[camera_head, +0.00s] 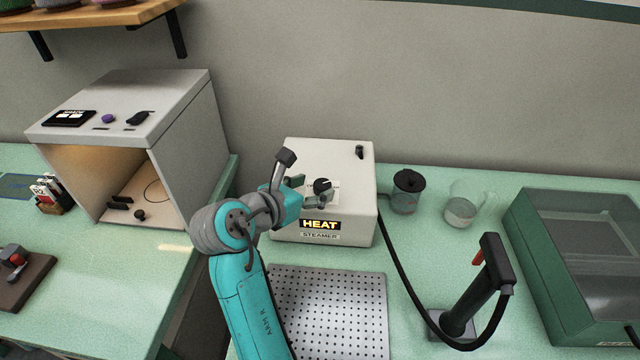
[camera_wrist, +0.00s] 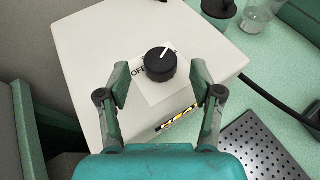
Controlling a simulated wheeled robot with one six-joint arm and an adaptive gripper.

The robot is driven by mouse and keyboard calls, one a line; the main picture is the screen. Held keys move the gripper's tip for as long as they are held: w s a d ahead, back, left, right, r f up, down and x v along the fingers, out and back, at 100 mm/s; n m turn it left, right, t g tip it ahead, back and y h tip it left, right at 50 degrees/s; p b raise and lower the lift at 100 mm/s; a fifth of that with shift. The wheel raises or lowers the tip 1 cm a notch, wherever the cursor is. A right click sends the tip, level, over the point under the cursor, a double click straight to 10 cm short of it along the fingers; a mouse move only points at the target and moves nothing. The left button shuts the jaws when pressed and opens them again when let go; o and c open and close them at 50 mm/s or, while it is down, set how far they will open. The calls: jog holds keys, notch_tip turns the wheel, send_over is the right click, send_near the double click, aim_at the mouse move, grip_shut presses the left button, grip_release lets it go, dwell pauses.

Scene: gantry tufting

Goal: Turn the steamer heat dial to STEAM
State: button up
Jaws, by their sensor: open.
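The steamer (camera_head: 345,160) is a white box on the green bench with a lit HEAT sign and a STEAMER label on its front. Its heat dial (camera_head: 322,185) is a round black knob with a white pointer line on top. In the wrist view the dial (camera_wrist: 160,64) sits on a white label plate where OFF can be read on the left; other lettering is hidden. The pointer slants toward the upper right of that view. My gripper (camera_wrist: 160,84) is open, its two fingers either side of the dial and apart from it. It also shows over the steamer in the head view (camera_head: 308,192).
A small black switch (camera_head: 360,152) stands on the steamer's rear top. A lidded black jar (camera_head: 407,190), a glass jug (camera_head: 459,209) and a steam wand (camera_head: 487,285) with a hose are on the right. A perforated plate (camera_head: 335,310) lies in front. A grey cabinet (camera_head: 185,130) stands left.

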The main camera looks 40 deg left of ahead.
jog(key=shift+v, duration=1.65)
